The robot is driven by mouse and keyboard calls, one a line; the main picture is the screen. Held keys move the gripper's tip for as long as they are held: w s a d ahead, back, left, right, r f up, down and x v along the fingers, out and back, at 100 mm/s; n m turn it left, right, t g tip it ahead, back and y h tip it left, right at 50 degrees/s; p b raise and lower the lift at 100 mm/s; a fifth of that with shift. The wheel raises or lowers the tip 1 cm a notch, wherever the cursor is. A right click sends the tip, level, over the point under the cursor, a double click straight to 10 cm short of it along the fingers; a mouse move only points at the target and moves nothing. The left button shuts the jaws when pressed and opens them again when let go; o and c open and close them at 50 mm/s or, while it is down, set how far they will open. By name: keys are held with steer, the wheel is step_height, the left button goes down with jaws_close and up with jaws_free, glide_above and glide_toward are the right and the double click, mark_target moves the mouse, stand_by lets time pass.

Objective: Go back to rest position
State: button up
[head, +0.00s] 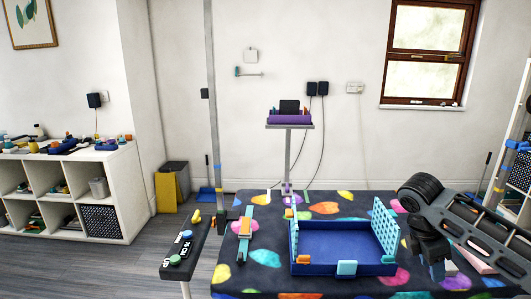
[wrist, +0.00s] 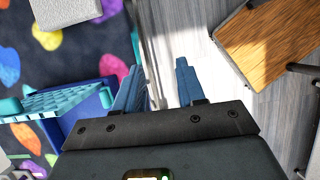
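My gripper (wrist: 158,84) shows in the wrist view with its two blue fingers apart and nothing between them. The gap lies over a pale edge and grey floor beside the patterned table. In the head view my dark arm reaches in from the right, and my gripper (head: 434,268) hangs down near the table's right part, to the right of the blue tray. The fingertips are hard to make out there.
The patterned table (head: 232,285) holds a blue tray (head: 340,240) with teal lattice sides; the tray also shows in the wrist view (wrist: 72,125). A narrow black stand (head: 190,248) is at left. A wooden-topped piece (wrist: 270,40) stands on the floor at right.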

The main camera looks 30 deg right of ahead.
steer(key=w+a+f+t+y, duration=0.15)
steer(key=w+a+t, duration=0.25)
steer(key=w+a, duration=0.5)
steer(key=w+a+f+t+y, duration=0.1)
steer(key=w+a+t+y, duration=0.3)
steer(key=a, duration=0.9)
steer(key=w+a+r+m+t+y, duration=0.1)
steer(key=a+r+m+t, duration=0.15)
steer(key=a, duration=0.85)
steer(key=w+a+r+m+t+y, duration=0.1)
steer(key=a+m+t, duration=0.2)
steer(key=a, duration=0.7)
steer(key=s+a+f+m+t+h, duration=0.15)
steer(key=s+m, duration=0.25)
steer(key=s, duration=0.5)
steer(key=s+a+f+m+t+h, duration=0.1)
steer(key=s+a+f+m, duration=0.15)
steer(key=s, duration=0.75)
steer(key=s+d+r, duration=0.2)
steer(key=s+d, duration=0.1)
steer(key=s, duration=0.4)
steer(key=s+d+r+t, duration=0.1)
steer(key=s+d+r, duration=0.2)
steer(key=s, duration=0.3)
steer(key=s+d+r+h, duration=0.1)
steer(key=s+d+r, duration=0.2)
steer(key=s, duration=0.4)
steer(key=shift+s+d+n, duration=0.3)
steer(key=shift+s+d, duration=0.05)
